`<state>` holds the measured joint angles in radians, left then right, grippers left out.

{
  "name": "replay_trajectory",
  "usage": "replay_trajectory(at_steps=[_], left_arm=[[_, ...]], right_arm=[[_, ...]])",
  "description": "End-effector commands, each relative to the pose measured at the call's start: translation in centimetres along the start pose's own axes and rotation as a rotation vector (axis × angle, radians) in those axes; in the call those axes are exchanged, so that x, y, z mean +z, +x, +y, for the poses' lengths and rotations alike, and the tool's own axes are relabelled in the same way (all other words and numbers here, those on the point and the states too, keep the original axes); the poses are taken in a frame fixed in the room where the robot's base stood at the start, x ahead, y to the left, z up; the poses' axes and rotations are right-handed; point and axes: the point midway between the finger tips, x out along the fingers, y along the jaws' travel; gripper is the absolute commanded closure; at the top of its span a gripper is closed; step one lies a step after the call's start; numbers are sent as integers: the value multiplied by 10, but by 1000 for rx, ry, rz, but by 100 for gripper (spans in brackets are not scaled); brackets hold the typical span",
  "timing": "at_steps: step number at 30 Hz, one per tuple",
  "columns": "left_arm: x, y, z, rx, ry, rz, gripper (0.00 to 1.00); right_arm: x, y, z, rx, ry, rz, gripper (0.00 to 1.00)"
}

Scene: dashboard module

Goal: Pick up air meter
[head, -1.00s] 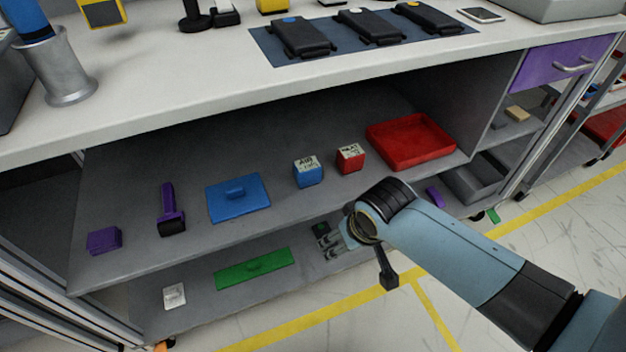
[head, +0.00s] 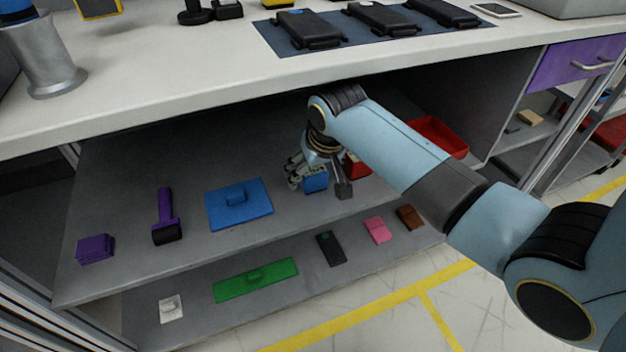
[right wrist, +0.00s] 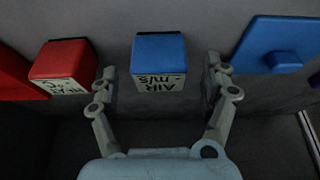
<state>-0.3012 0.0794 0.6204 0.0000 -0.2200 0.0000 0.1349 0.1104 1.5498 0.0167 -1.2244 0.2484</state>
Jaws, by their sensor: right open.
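The air meter is a blue box with a white face lettered "AIR m/s". In the right wrist view the air meter (right wrist: 158,58) stands between the spread fingers of my right gripper (right wrist: 160,88), with a gap on each side. In the head view my right gripper (head: 302,180) is at the upper shelf, open, and the air meter (head: 316,182) shows only partly beside the fingers. My left gripper is not in view.
A red meter (right wrist: 65,68) stands close beside one finger. A red tray (head: 440,136) is partly behind my arm. The worktop (head: 180,90) overhangs the shelf (head: 130,225).

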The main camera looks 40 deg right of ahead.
Motion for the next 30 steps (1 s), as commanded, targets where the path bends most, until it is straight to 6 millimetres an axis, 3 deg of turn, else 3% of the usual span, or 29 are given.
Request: replay_trajectory(at_steps=[1,4,13,28,30], left_arm=[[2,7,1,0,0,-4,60],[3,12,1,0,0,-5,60],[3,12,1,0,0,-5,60],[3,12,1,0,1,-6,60],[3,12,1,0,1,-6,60]], right_arm=[[5,14,0,1,0,-6,19],[4,26,0,1,-1,-4,19],[3,29,0,0,-1,-1,19],[3,29,0,0,-1,-2,83],[3,29,0,0,-1,-1,85]])
